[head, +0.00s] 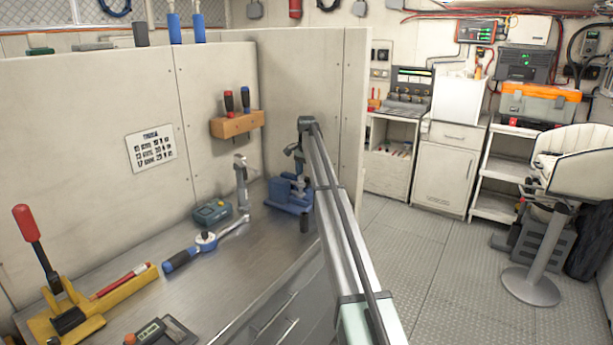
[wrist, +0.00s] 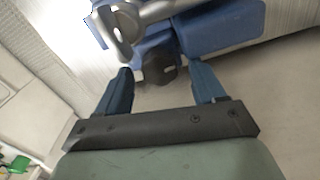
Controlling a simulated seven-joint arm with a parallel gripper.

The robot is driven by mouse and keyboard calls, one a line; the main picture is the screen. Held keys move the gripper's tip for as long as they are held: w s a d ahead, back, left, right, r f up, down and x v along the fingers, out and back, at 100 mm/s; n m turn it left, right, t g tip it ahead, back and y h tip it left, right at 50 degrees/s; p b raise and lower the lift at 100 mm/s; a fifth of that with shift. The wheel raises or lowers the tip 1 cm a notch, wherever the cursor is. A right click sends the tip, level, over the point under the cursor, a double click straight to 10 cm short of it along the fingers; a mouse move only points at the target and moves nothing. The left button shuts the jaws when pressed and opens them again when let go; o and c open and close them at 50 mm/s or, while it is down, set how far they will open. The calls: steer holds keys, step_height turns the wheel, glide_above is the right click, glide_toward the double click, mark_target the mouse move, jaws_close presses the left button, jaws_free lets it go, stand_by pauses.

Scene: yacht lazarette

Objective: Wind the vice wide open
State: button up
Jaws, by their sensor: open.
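The blue vice (head: 284,194) stands at the far right end of the metal bench, partly hidden behind my arm. How far its jaws are apart is not clear. My gripper (head: 299,166) hangs just above the vice's right side. In the wrist view my gripper (wrist: 160,70) is open, with its two blue fingers apart. A dark round end piece of the vice (wrist: 162,73) shows between the fingertips, and I cannot tell whether they touch it. The vice's blue body (wrist: 225,25) is beyond the right finger, and a grey metal part (wrist: 122,28) lies at the upper left.
The metal bench (head: 225,270) also holds a blue-handled wrench (head: 183,260), a teal device (head: 212,212), a silver upright tool (head: 241,185) and a yellow tool with a red lever (head: 70,315). A panel (head: 297,90) stands behind the vice.

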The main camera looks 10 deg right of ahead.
mark_target(306, 178)
step_height(306, 178, up, 14)
stand_by(0.6)
steer(key=shift+a+f, duration=0.1)
step_height(306, 178, down, 14)
steer(key=m, duration=0.6)
stand_by(0.8)
steer(key=shift+c, duration=0.5)
